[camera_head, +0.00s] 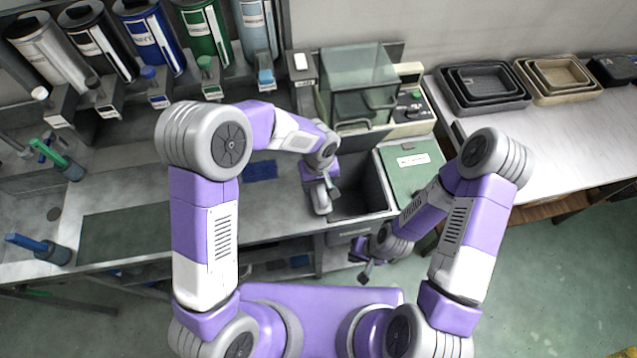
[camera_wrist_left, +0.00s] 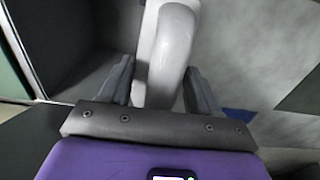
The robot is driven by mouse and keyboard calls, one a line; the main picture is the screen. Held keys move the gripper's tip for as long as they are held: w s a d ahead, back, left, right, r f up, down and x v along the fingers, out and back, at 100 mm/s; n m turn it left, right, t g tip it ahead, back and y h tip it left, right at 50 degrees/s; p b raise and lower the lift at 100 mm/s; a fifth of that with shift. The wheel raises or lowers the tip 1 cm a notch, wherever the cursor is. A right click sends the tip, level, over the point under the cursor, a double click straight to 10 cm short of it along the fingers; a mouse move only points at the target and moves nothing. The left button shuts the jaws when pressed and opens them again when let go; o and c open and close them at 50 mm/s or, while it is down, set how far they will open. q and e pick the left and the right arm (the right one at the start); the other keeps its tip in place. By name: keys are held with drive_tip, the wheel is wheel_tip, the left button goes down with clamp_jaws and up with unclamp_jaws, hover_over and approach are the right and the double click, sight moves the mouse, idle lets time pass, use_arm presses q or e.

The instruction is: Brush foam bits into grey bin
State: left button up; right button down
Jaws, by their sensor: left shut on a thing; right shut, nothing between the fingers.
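My left gripper (camera_head: 320,182) is shut on a light grey, rounded tool (camera_head: 321,201), seemingly the brush. The tool also shows between the fingers in the left wrist view (camera_wrist_left: 172,60); its bristles cannot be made out. This gripper is over the counter, just left of the open grey bin (camera_head: 372,187). The bin's dark inside fills the upper left of the left wrist view (camera_wrist_left: 75,45). My right gripper (camera_head: 366,270) is shut and empty, low in front of the bin. A blue patch (camera_head: 260,169) lies on the counter left of the tool; I cannot tell whether it is foam bits.
A green lidded box (camera_head: 412,162) adjoins the bin on the right. A glass-covered machine (camera_head: 360,85) stands behind it. Coloured canisters (camera_head: 150,40) line the back left. Nested trays (camera_head: 483,85) stand on the right table. Blue (camera_head: 35,245) and green (camera_head: 50,155) handled tools sit far left.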

use_arm(q)
drive_tip(key=shift+r+p, duration=2.8)
drive_tip(key=shift+r, duration=1.8)
drive_tip(key=shift+c, duration=0.9)
drive_tip(key=shift+w, duration=0.1)
